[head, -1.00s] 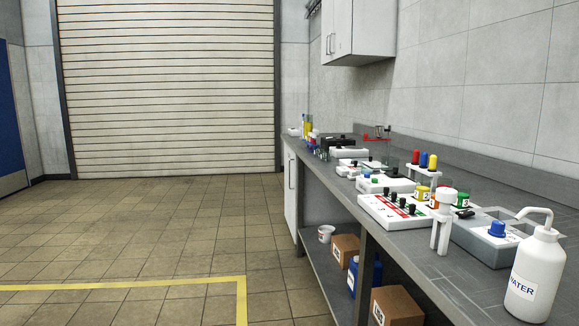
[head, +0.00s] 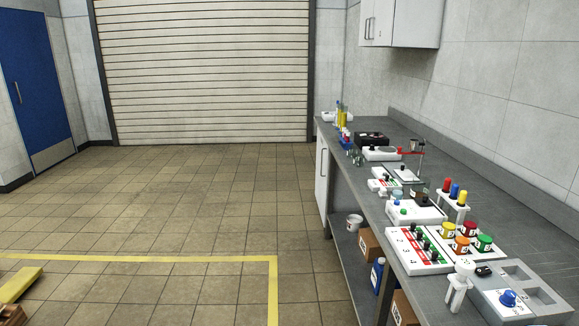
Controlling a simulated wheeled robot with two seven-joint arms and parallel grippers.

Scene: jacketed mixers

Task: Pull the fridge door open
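No door marked as a fridge shows in the head view. A white cabinet-like door (head: 321,190) with a vertical handle is under the far end of the bench and appears shut. I cannot tell whether it is a fridge. Its front is seen at a steep angle. Neither of my grippers is in view.
The grey bench (head: 503,213) runs along the right wall, carrying lab devices and a control box (head: 414,248). A blue door (head: 34,90) stands at the left. A roller shutter (head: 205,75) closes the back. The tiled floor (head: 150,215) is largely clear.

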